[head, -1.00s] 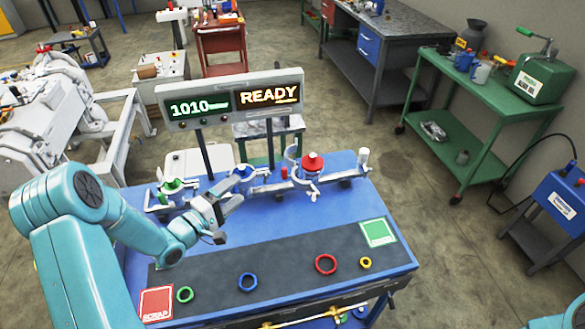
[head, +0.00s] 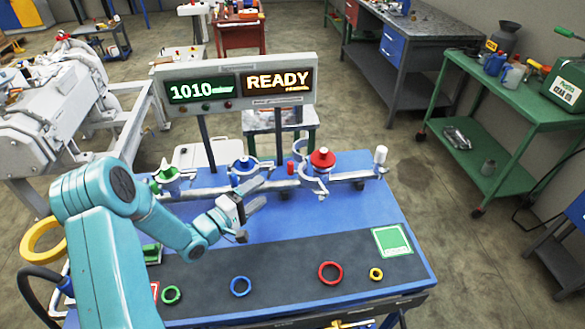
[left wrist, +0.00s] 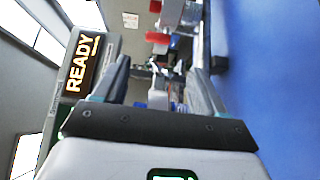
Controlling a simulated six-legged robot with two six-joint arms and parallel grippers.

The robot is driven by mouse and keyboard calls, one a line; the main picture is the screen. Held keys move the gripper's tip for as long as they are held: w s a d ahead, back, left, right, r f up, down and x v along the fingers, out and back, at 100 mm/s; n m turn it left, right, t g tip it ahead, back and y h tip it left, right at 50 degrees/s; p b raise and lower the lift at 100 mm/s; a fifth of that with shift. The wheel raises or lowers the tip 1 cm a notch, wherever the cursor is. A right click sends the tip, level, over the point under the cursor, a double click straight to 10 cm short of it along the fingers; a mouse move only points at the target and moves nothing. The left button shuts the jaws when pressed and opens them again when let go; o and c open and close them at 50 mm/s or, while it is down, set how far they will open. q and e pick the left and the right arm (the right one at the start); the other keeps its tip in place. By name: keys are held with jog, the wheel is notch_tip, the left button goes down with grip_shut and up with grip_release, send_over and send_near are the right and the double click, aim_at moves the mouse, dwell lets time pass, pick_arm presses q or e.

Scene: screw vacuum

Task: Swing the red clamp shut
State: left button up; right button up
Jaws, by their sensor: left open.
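The red clamp (head: 322,160) stands on the rail at the back of the blue table, with a red top and a pale curved arm at its left that looks swung open. My left gripper (head: 262,195) is open and empty, to the left and in front of the red clamp, apart from it. In the left wrist view my left gripper (left wrist: 160,78) has its two fingers spread with nothing held. Red parts (left wrist: 157,38) show beyond the fingers there; whether they belong to the red clamp is hard to tell. My right gripper is not in view.
A blue clamp (head: 243,164) and a green clamp (head: 168,174) stand left on the same rail. A display reading READY (head: 235,85) rises behind. Coloured rings, including a red ring (head: 330,273), lie on the dark front strip. A white-topped post (head: 380,155) stands at right.

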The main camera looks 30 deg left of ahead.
aim_at(291, 170)
pick_arm(q)
jog(key=x, duration=0.2)
jog(key=p+x, duration=0.1)
jog(key=x, duration=0.2)
jog(key=r+p+x, duration=0.1)
jog(key=x, duration=0.1)
jog(key=shift+w+d+r, duration=0.1)
jog(key=shift+d, duration=0.25)
jog(key=w, duration=0.3)
jog(key=w+f+p, duration=0.1)
jog(key=w, duration=0.1)
jog(key=shift+d+f, duration=0.1)
jog(key=shift+d, duration=0.25)
jog(key=shift+d+r, duration=0.25)
jog(key=shift+r, duration=0.15)
jog(key=shift+w+a+f, duration=0.1)
jog(key=shift+w+f, duration=0.3)
jog(key=shift+w, duration=0.15)
jog(key=shift+s+r, duration=0.15)
jog(key=c, duration=1.3)
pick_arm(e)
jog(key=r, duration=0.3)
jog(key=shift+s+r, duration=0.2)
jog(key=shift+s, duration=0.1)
